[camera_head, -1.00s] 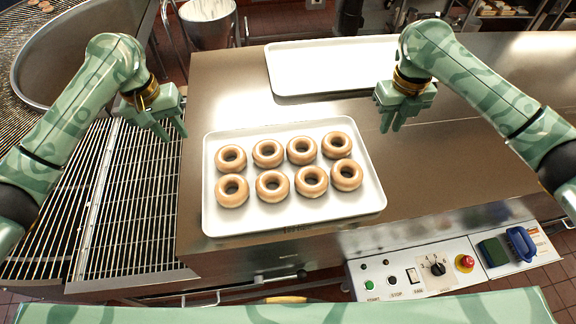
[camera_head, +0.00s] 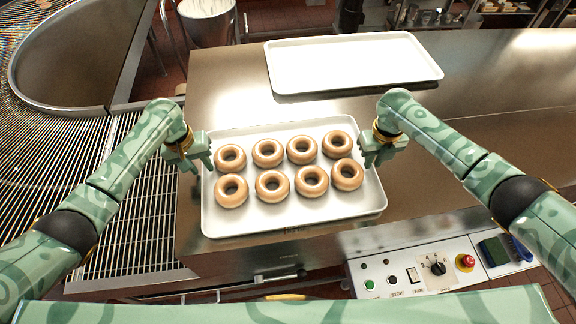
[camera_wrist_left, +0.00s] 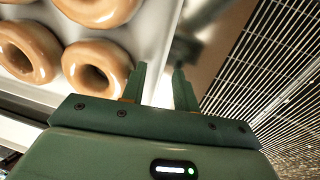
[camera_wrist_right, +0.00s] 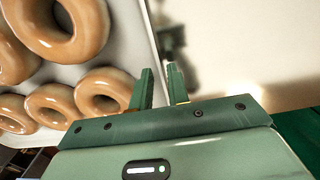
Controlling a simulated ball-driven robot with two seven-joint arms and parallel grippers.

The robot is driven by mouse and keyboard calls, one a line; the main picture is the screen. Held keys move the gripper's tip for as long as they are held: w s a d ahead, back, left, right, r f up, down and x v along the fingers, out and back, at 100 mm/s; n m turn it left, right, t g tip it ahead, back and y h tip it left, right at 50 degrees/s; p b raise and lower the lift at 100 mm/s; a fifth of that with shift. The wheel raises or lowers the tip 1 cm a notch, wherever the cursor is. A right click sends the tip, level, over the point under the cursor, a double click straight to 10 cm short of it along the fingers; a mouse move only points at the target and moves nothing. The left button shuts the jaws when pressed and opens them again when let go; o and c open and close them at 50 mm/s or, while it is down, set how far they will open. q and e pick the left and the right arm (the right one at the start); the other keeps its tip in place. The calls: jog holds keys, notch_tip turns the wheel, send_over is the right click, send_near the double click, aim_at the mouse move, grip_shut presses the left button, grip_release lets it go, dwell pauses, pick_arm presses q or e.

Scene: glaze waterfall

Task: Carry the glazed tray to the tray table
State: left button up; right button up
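The tray of glazed doughnuts (camera_head: 300,218) is white and rectangular and lies flat on the steel counter, with two rows of shiny brown doughnuts (camera_head: 273,185). My left gripper (camera_head: 202,170) is at the tray's left rim, its fingers apart. In the left wrist view the tray edge (camera_wrist_left: 172,25) runs toward the gap between the fingers. My right gripper (camera_head: 372,164) is at the right rim, its fingers a smaller distance apart. In the right wrist view the tray's rim (camera_wrist_right: 149,30) runs toward that gap. Contact with the rim cannot be told. The tray table cannot be identified.
An empty white tray (camera_head: 350,65) lies farther back on the counter (camera_head: 480,110). A wire-grid conveyor (camera_head: 135,235) adjoins the counter on the left. A control panel (camera_head: 430,270) with a red button is at the front right. The counter's right side is clear.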

pick_arm(q)
jog(key=shift+s+d+f, duration=0.1)
jog(key=shift+s+f, duration=0.1)
jog(key=shift+f, duration=0.2)
pick_arm(e)
jog(key=shift+s+f, duration=0.2)
jog(key=shift+f, duration=0.15)
pick_arm(q)
jog(key=shift+w, duration=0.1)
pick_arm(e)
jog(key=shift+w, duration=0.1)
pick_arm(q)
jog(key=c, duration=0.4)
pick_arm(e)
grip_shut()
pick_arm(q)
grip_shut()
jog(key=shift+w+r, duration=0.1)
